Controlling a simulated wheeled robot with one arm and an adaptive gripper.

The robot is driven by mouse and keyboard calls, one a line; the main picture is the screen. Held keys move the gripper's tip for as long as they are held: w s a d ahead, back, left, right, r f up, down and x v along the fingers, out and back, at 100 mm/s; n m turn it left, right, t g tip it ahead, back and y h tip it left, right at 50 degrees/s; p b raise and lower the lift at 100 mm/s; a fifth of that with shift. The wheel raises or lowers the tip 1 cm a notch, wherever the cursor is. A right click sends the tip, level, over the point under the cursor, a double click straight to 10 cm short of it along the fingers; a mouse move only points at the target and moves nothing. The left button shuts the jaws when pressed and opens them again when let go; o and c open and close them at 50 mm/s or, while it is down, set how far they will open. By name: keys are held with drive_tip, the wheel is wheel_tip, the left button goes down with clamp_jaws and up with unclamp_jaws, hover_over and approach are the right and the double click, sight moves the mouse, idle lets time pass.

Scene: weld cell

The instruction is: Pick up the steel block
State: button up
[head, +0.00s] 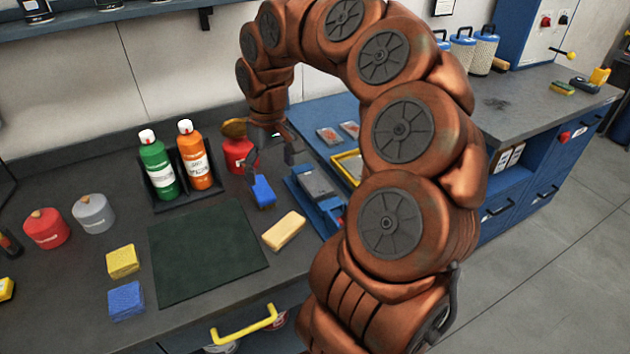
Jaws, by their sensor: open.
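A flat grey block (317,183), which looks like the steel block, sits in or on a blue holder (331,213) on the bench, right of centre. My gripper (271,165) hangs from the arm with its fingers pointing down and spread apart, empty. In the picture it is up and to the left of the grey block and just above a small blue block (263,191). I cannot tell its exact height. My arm stands close to the right of the holder and hides part of the bench there.
A tan block (284,231) lies in front of the holder. A green bottle (158,165) and an orange bottle (195,158) stand in a dark rack. A red container (239,156) stands behind the gripper. A dark mat (207,252) lies bare at front left.

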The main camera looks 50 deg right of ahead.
sight(315, 183)
drive_tip(key=d+f+m, duration=0.1)
drive_tip(key=d, duration=0.3)
drive_tip(key=d+f+m, duration=0.1)
drive_tip(key=d, duration=0.3)
drive_tip(key=d+f, duration=0.1)
drive_tip(key=d, duration=0.4)
drive_tip(key=shift+s+f+m+g+p, duration=0.1)
drive_tip(key=shift+f+m+g+p, duration=0.2)
drive_tip(key=shift+m+p, duration=0.1)
drive_tip(key=shift+d+f, duration=0.2)
drive_tip(key=shift+f, duration=0.05)
drive_tip(key=shift+s+f+p, duration=0.1)
drive_tip(key=shift+f+p, duration=1.55)
drive_tip(key=shift+f, duration=2)
clamp_jaws()
